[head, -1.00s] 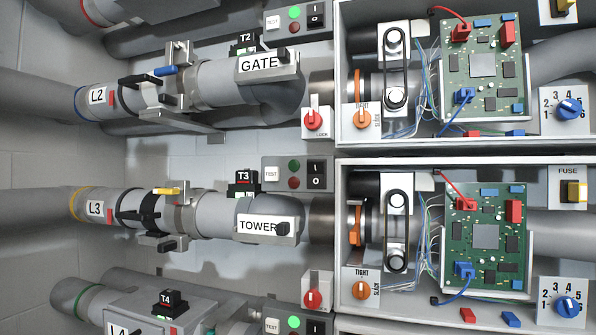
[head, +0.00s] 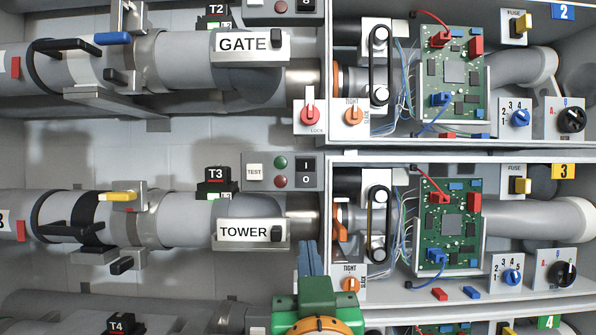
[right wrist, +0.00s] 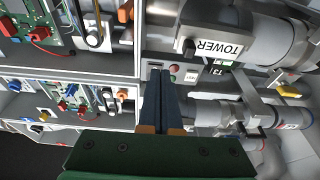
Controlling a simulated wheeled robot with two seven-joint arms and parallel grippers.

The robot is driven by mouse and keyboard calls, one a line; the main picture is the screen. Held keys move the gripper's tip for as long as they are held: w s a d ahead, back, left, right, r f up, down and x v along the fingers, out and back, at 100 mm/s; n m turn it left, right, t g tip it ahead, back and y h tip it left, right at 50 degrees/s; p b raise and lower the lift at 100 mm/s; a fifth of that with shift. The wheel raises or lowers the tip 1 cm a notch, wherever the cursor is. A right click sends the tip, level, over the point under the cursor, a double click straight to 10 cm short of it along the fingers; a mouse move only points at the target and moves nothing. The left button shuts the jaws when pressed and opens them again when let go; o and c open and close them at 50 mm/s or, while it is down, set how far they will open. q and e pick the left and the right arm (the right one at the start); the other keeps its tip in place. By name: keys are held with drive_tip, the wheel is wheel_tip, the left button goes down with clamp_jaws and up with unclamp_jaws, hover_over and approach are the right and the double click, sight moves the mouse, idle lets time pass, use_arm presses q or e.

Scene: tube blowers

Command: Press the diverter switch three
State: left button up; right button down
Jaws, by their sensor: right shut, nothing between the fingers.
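Row three, with a yellow 3 tag (head: 563,171), runs across the middle of the head view. It has a black block marked T3 (head: 214,182) on its pipe and a white TOWER plate (head: 244,232) with a black knob (head: 277,232). No label names the diverter switch. My right gripper (head: 309,245) comes up from below, its blue fingers shut and empty, right of the TOWER plate and apart from it in the picture. In the right wrist view, the fingers (right wrist: 158,74) point toward the panel, with the TOWER plate (right wrist: 217,47) right of them. My left gripper is not in view.
A grey panel (head: 310,171) with TEST, green and red buttons and an I/O switch sits above the gripper. An orange TIGHT/SLACK knob (head: 351,285) is close right of it. The cabinet shelf edge (head: 460,155) juts out. The GATE plate (head: 250,44) is above.

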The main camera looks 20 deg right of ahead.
sight(308, 166)
drive_tip(key=shift+m+t+h, duration=0.4)
drive_tip(key=shift+t+h, duration=0.2)
drive_tip(key=shift+t, duration=0.1)
drive_tip(key=s+r, duration=0.1)
drive_tip(key=r, duration=0.2)
drive_tip(key=s+r, duration=0.1)
drive_tip(key=r, duration=0.1)
drive_tip(key=shift+s+a, duration=0.2)
drive_tip(key=shift+s, duration=0.1)
drive_tip(key=p+x, duration=0.8)
drive_tip(key=x, duration=0.5)
drive_tip(key=shift+w+d+r, duration=0.1)
drive_tip(key=shift+r, duration=0.05)
drive_tip(key=shift+w+d+p, duration=0.1)
drive_tip(key=shift+w+p, duration=0.15)
drive_tip(key=shift+p, duration=0.05)
drive_tip(key=shift+w, duration=0.15)
